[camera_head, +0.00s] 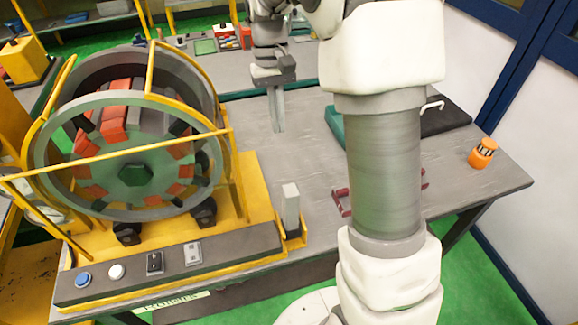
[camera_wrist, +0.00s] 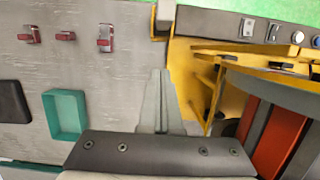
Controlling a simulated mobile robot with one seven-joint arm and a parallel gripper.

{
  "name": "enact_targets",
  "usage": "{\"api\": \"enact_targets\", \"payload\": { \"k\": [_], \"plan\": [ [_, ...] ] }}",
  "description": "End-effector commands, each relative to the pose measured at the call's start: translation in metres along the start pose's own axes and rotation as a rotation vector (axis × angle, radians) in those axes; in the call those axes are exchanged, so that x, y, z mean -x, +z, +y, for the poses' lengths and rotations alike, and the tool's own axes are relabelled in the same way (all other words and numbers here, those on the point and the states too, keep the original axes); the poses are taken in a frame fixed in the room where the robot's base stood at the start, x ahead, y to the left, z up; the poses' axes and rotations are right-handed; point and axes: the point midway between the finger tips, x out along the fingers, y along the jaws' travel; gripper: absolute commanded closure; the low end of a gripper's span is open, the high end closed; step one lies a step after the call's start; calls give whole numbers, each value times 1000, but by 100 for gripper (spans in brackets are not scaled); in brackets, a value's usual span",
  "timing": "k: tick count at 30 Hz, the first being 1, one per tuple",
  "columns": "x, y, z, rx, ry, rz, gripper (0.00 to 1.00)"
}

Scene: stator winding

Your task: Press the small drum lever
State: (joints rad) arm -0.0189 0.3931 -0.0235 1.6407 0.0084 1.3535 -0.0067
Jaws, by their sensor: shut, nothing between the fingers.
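The large drum (camera_head: 135,175) stands at the left in a yellow frame, with red and black segments around its ring. An upright grey lever (camera_head: 291,208) stands in a yellow bracket at the right end of the drum's control panel (camera_head: 170,265). The lever also shows at the top of the wrist view (camera_wrist: 165,14). My gripper (camera_head: 278,128) points down over the table behind and slightly left of the lever, apart from it. In the wrist view my gripper (camera_wrist: 158,73) has its fingers together and empty.
The panel carries a blue button (camera_head: 83,279), a white button (camera_head: 116,271) and switches. Red clamps (camera_wrist: 105,38), a teal tray (camera_wrist: 48,118) and a black case (camera_head: 445,117) lie on the table (camera_head: 465,180). An orange item (camera_head: 481,158) stands at the right. Yellow bars border the drum.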

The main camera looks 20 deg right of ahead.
Motion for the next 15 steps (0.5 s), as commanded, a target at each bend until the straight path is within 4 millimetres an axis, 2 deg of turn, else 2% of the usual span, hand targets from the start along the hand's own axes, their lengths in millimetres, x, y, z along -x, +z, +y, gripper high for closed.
{"api": "enact_targets", "payload": {
  "k": [10,15],
  "plan": [
    [-4,0,0,0,0,-1,100],
    [-25,1,0,0,0,-5,100]
  ]
}}
